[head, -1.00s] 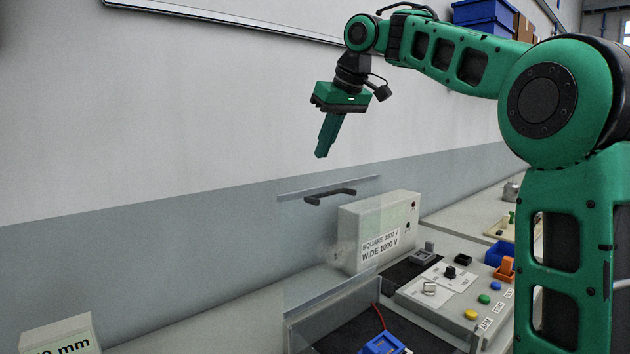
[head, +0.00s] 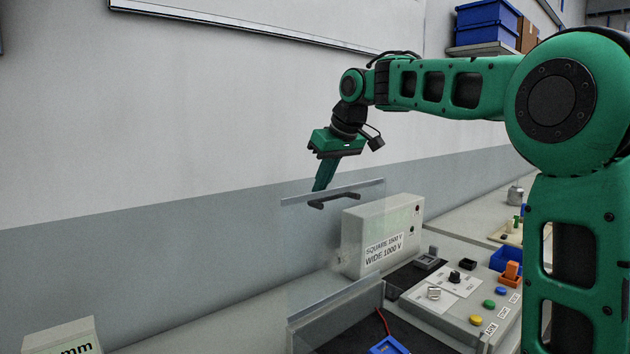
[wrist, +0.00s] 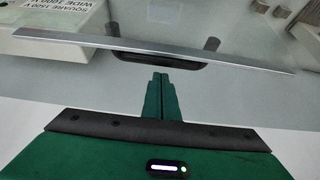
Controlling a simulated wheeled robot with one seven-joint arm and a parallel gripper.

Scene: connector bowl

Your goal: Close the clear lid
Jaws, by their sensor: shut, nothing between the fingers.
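The clear lid (head: 335,232) stands raised, with a grey strip along its top edge and a black handle (head: 334,198) on it. The handle and strip also show in the wrist view, with the handle (wrist: 158,58) just beyond the fingertips. My gripper (head: 318,187) is shut and empty, pointing down by the lid's top edge, left of the handle in the head view. In the wrist view my gripper (wrist: 161,80) lines up with the middle of the handle. I cannot tell whether the fingers touch the lid.
A grey box labelled with voltages (head: 385,235) stands behind the lid. A control panel (head: 465,293) with coloured buttons is to the right. A blue part (head: 388,346) with a red wire lies at the bottom, beside a clear front wall (head: 340,318). Blue bins (head: 487,22) sit on a shelf.

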